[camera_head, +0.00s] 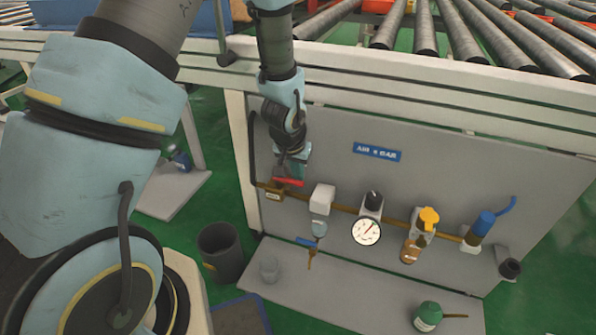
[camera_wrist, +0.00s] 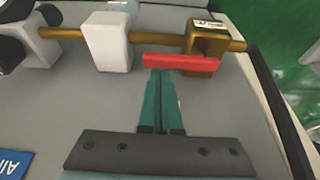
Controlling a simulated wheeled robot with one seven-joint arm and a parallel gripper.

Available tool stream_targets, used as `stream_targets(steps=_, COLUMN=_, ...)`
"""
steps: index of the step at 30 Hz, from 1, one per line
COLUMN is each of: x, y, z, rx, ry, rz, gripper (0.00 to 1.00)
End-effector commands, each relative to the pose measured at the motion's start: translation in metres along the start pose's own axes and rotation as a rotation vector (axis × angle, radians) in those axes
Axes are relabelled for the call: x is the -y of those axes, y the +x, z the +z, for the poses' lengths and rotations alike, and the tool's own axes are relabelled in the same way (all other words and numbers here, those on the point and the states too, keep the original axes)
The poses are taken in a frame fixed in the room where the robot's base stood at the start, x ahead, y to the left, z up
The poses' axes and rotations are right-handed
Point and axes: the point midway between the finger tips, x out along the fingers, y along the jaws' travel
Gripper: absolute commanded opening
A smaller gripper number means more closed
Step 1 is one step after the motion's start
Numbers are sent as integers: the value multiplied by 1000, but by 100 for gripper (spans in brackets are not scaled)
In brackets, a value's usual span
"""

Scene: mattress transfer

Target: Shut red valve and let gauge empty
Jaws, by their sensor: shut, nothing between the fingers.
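The red valve handle (camera_head: 288,182) sits on a brass valve body (camera_head: 272,191) at the left end of the pipe on the grey panel. In the wrist view the red handle (camera_wrist: 180,61) lies roughly in line with the pipe, with the brass body (camera_wrist: 208,43) at its right end. My gripper (camera_head: 290,170) is at the handle. Its green fingers (camera_wrist: 162,73) are shut together and empty, their tips right at the handle's near edge; I cannot tell if they touch. The round white gauge (camera_head: 366,232) faces me; its needle is too small to read.
Along the pipe are a white filter block (camera_head: 322,198), a yellow-topped unit (camera_head: 428,220) and a blue fitting (camera_head: 482,226). A conveyor frame (camera_head: 420,78) runs above the panel. A dark bin (camera_head: 221,252) stands left.

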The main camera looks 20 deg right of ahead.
Motion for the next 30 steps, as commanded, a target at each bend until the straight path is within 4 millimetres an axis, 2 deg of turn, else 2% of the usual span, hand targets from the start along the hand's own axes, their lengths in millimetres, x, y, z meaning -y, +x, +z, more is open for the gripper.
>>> stream_targets(steps=20, x=0, y=-4, z=8, rx=3, ry=125, rz=44, gripper=0)
stream_targets(steps=30, x=0, y=-12, z=21, rx=4, ry=351, rz=126, gripper=0)
